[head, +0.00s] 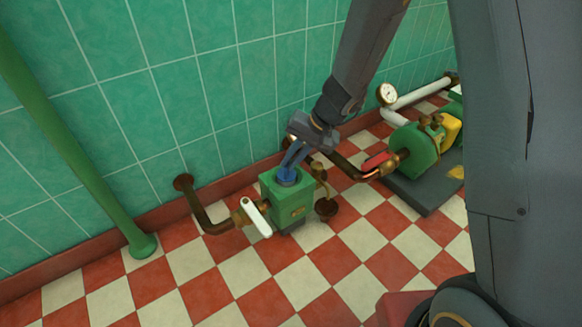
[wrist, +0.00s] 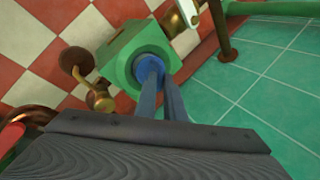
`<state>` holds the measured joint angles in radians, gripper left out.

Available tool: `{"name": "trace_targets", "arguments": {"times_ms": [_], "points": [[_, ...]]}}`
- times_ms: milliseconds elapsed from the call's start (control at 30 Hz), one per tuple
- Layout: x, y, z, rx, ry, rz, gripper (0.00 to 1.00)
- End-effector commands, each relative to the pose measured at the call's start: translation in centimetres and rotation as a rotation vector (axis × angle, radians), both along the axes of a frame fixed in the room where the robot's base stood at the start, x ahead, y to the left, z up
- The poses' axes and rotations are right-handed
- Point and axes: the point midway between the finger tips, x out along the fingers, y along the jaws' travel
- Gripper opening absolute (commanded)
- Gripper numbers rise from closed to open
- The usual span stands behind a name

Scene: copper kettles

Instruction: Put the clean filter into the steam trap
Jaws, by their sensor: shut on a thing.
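The steam trap (head: 291,203) is a green box on the floor with pipes on both sides and a round opening in its top; it also shows in the wrist view (wrist: 122,53). My gripper (head: 288,170) points down into that opening, its blue-grey fingers close together. In the wrist view my gripper (wrist: 158,75) is shut on the filter (wrist: 149,64), a small blue round thing at the mouth of the opening. The fingers and the trap's rim hide most of the filter, so I cannot tell how deep it sits.
A white-handled valve (head: 256,217) is left of the trap and a red-handled valve (head: 377,161) is right of it. A green pump (head: 419,150) stands on a dark base at the right. A green post (head: 75,150) rises at the left. The checkered floor in front is clear.

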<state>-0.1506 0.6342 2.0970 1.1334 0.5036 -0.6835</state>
Motion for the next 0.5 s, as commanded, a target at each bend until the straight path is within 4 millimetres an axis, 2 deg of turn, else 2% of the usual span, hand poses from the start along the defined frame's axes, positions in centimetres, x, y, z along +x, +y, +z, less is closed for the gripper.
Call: {"name": "trace_targets", "arguments": {"times_ms": [33, 100, 500], "points": [[0.09, 0.0, -1.09, 0.0, 0.0, -0.001, 0.0], [0.1, 0.01, -1.56, 0.0, -0.001, 0.0, 0.0], [0.08, 0.0, -1.82, 0.001, -0.002, 0.0, 0.0]]}}
